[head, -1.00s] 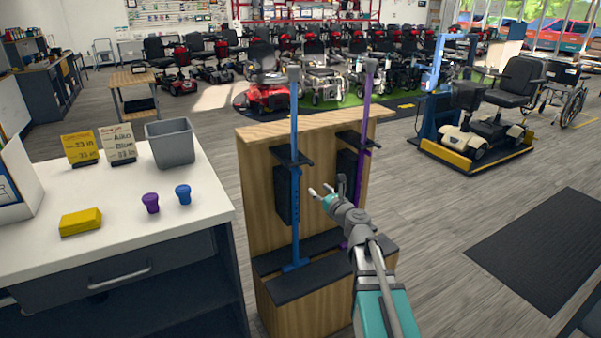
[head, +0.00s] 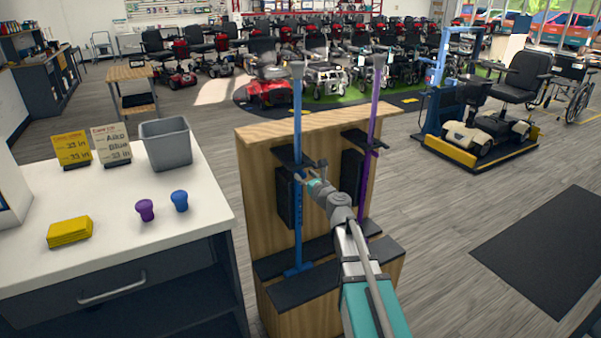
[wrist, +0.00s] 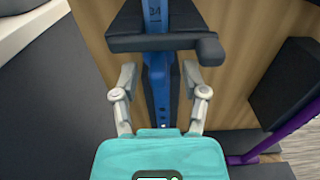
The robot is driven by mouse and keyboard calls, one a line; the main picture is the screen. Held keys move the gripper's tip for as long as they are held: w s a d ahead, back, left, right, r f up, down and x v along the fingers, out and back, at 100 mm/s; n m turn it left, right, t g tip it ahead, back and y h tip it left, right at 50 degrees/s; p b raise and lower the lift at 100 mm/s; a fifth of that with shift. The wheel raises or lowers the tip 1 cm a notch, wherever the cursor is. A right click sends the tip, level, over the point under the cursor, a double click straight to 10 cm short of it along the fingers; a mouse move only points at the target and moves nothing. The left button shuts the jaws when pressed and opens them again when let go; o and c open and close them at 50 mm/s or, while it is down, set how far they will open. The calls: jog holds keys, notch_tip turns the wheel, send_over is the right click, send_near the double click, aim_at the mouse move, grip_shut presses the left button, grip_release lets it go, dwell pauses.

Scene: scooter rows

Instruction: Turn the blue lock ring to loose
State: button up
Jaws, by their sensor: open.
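A blue cane (head: 297,120) stands upright in a wooden stand, passing through a black holder (head: 300,163). In the wrist view the blue shaft (wrist: 152,14) carries number marks and passes behind the holder (wrist: 160,42). A wider blue section (wrist: 158,60) shows just below the holder; I cannot tell for certain whether it is the lock ring. My gripper (head: 308,172) is open in front of the blue cane, just below the holder. In the wrist view my gripper (wrist: 159,78) has one finger on each side of the shaft, with gaps on both sides.
A purple cane (head: 373,115) stands to the right in the same wooden stand (head: 265,185). On the white counter (head: 190,222) are a grey bin (head: 166,146), a purple knob (head: 145,210), a blue knob (head: 180,200), a yellow block (head: 69,232) and two cards.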

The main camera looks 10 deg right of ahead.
jog(key=shift+w+a, duration=0.25)
jog(key=shift+w, duration=0.25)
jog(key=shift+c, duration=0.3)
grip_shut()
